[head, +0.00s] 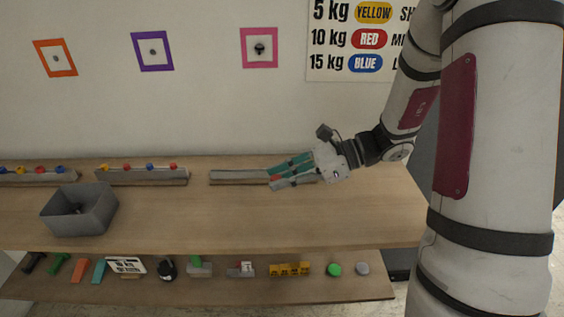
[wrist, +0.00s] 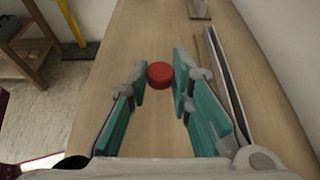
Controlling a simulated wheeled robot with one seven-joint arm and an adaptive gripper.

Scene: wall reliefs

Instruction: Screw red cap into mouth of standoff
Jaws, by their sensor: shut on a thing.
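My gripper (wrist: 160,85) is shut on the red cap (wrist: 160,75), which sits between the teal fingertips in the wrist view. In the head view the red cap (head: 275,178) is a small red spot at the fingertips, over the right-hand grey rail. Small standoffs show on the wall inside coloured square frames: one in the orange frame (head: 55,58), one in the purple frame (head: 153,52), and a darker, larger one in the pink frame (head: 259,48). The cap is apart from all of them. Their mouths are too small to make out.
The right-hand grey rail (head: 232,176) lies under my gripper. Two more rails with coloured caps, including the middle rail (head: 120,177), stand to the left. A grey bin (head: 92,222) is at front left. A lower shelf (head: 240,288) holds several items. The front middle table is clear.

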